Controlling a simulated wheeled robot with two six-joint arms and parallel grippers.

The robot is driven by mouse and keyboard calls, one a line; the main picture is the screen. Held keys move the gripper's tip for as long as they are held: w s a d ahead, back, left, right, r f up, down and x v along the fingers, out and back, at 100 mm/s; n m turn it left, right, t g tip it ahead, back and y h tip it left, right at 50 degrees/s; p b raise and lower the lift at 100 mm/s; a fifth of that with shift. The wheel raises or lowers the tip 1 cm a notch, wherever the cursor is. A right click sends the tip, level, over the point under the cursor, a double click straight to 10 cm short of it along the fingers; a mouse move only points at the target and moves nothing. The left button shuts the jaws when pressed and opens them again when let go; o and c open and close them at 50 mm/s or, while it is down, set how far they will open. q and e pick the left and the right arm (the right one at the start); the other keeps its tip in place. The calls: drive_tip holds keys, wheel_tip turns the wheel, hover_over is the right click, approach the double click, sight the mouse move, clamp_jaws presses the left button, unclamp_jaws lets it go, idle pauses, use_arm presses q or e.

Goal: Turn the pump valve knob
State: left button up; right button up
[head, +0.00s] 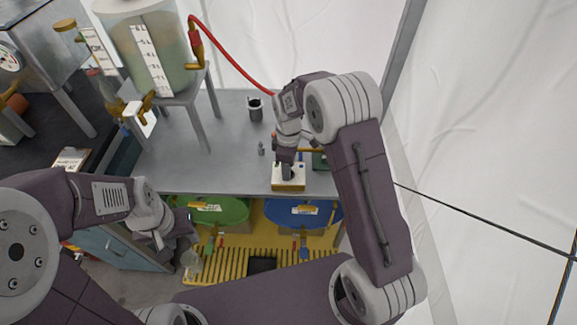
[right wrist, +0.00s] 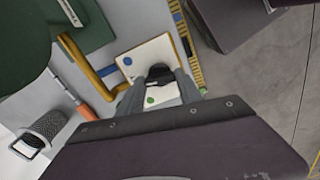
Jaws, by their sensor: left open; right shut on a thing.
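The pump valve knob (right wrist: 160,72) is black and sits on a white plate (right wrist: 150,52) with a blue dot and a green dot. In the right wrist view my right gripper (right wrist: 161,80) has its fingers closed on the knob. In the head view the right gripper (head: 287,170) points down at the white, yellow-sided valve box (head: 289,186) at the table's front edge; the fingers hide most of the knob there. The knob's exact angle is hard to tell. My left gripper (head: 190,230) is open and empty, low at the left in front of the table.
The grey table (head: 230,171) also bears a dark cup (head: 255,108) and a small metal piece (head: 261,149). A brass pipe (right wrist: 88,68) and green housing (right wrist: 25,45) adjoin the valve plate. A tank (head: 150,45) stands back left. Green (head: 225,211) and blue (head: 280,214) tubs sit below.

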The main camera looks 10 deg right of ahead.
drive_tip(key=shift+r+m+p, duration=0.2)
drive_tip(key=shift+m+p, duration=0.7)
drive_tip(key=shift+m, duration=0.3)
drive_tip(key=m+p, duration=0.1)
drive_tip(key=m, duration=0.1)
drive_tip(key=shift+m+p, duration=0.3)
drive_tip(key=shift+p, duration=0.05)
drive_tip(key=m+p, duration=0.1)
drive_tip(key=m, duration=0.2)
drive_tip(key=shift+f+m+p, duration=0.1)
drive_tip(key=shift+m+p, duration=0.7)
drive_tip(key=shift+m, duration=0.9)
drive_tip(key=shift+w, duration=0.1)
drive_tip(key=o, duration=1.4)
